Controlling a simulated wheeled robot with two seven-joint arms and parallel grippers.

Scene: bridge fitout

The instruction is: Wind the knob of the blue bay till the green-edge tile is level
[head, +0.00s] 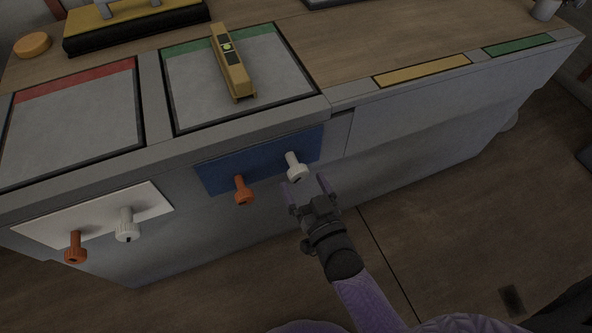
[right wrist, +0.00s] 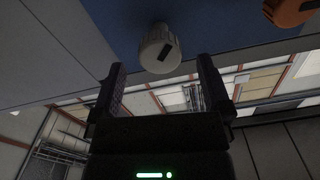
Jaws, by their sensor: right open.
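The green-edge tile (head: 190,92) is a grey square set in the counter top, with a yellow spirit level (head: 232,66) lying across it. The blue bay panel (head: 215,174) on the front face below carries an orange knob (head: 243,190) on the left and a white knob (head: 296,167) on the right. My right gripper (head: 305,186) is open just below the white knob. In the right wrist view the white knob (right wrist: 158,48) shows ahead of and between the open fingers, with a dark mark on its face. The fingers appear clear of it. My left gripper is not in view.
A white panel (head: 95,218) with an orange knob (head: 75,248) and a white knob (head: 126,225) is on the left. A red-edge tile (head: 75,125) lies beside the green-edge one. A yellow-and-black tool (head: 135,24) and an orange disc (head: 33,45) lie at the back.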

